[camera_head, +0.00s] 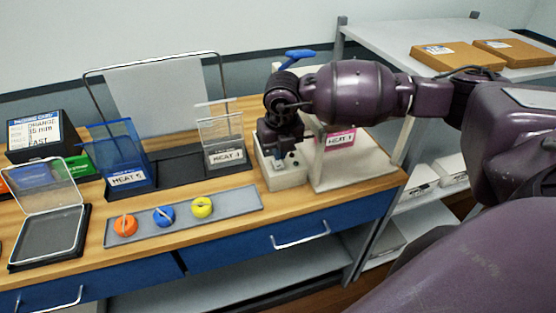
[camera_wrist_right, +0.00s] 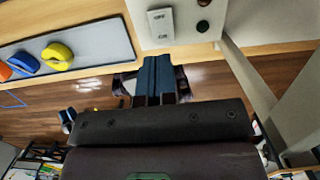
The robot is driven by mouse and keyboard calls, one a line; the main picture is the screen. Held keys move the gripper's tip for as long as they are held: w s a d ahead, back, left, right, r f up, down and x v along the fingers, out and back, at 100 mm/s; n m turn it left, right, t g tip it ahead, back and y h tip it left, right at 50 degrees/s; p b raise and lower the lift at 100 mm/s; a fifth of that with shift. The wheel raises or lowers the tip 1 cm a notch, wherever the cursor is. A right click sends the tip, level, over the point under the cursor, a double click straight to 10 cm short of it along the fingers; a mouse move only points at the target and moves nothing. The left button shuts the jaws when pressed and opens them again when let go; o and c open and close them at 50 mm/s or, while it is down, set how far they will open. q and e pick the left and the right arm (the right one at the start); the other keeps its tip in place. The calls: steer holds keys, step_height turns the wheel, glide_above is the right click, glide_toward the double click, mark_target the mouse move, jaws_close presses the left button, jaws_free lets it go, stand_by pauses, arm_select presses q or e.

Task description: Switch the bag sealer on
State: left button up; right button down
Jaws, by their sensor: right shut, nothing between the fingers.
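The bag sealer (camera_head: 331,172) is a pale beige machine at the right end of the wooden bench, with a pink-edged label on its side. In the right wrist view its pale housing (camera_wrist_right: 208,28) shows at the top, with a light switch plate (camera_wrist_right: 160,24) marked OFF and ON. I cannot tell which way the switch is set. My right gripper (camera_head: 281,160) is over the front of the sealer's low housing and hides part of it. In the wrist view its dark blue fingertips (camera_wrist_right: 154,60) are shut and empty, just below the switch plate. My left gripper is not in view.
A grey tray (camera_head: 238,197) with orange, blue and yellow rings lies to the left. Behind it stand labelled bins (camera_head: 125,178). A clear-lidded case (camera_head: 45,245) is at far left. A shelf with brown boxes (camera_head: 457,55) stands right. Blue drawers (camera_head: 235,249) front the bench.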

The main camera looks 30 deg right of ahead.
step_height(320, 180, up, 10)
steer(key=s, duration=0.1)
steer(key=shift+f+b, duration=0.15)
steer(key=shift+b, duration=0.15)
